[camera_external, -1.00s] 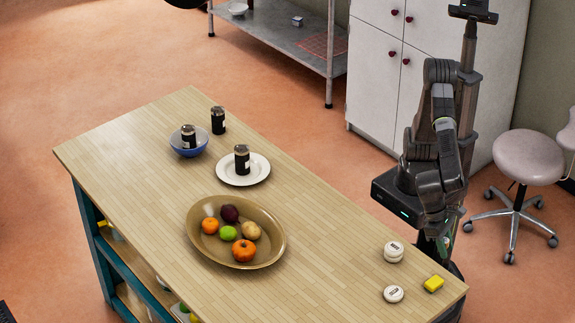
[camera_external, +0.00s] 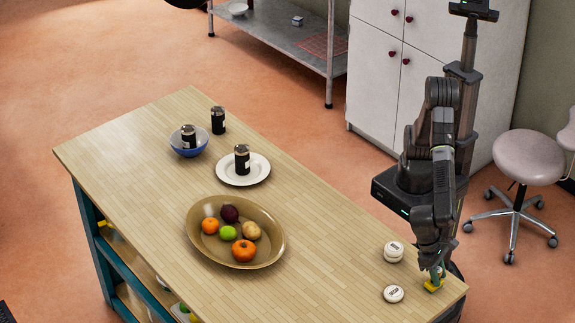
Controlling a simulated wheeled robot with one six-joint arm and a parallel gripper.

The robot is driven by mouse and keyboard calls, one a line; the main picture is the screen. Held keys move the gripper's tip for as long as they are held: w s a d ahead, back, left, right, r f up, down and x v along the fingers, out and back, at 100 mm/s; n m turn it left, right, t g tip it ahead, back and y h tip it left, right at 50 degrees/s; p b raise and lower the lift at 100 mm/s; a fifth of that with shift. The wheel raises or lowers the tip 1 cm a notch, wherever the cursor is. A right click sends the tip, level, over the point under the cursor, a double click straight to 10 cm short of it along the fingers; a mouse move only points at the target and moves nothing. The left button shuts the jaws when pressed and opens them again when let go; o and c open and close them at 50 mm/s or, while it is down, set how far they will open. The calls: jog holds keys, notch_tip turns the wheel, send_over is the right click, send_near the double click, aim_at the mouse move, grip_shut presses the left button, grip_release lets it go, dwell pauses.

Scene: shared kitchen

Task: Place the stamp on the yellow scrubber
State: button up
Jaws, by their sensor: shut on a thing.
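The yellow scrubber (camera_external: 432,287) lies near the right front corner of the wooden table, partly covered by my gripper. My gripper (camera_external: 436,266) points down right above the scrubber. It is shut on a small teal-green thing (camera_external: 441,271), which seems to be the stamp and is mostly hidden by the fingers. The stamp is at the scrubber's top, but I cannot tell whether it touches it or hangs just above it.
Stacked white round tins (camera_external: 393,250) stand close left of my gripper, and another white tin (camera_external: 393,293) lies left of the scrubber. A brown fruit bowl (camera_external: 199,238), a white plate (camera_external: 228,174) and a blue bowl (camera_external: 178,145) stand farther left. The table's right edge is close.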

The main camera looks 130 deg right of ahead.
jog(key=shift+f, duration=0.1)
jog(key=o, duration=1)
jog(key=b+v, duration=0.1)
jog(key=v, duration=1.1)
jog(key=shift+r, duration=0.2)
jog(key=shift+s, duration=0.1)
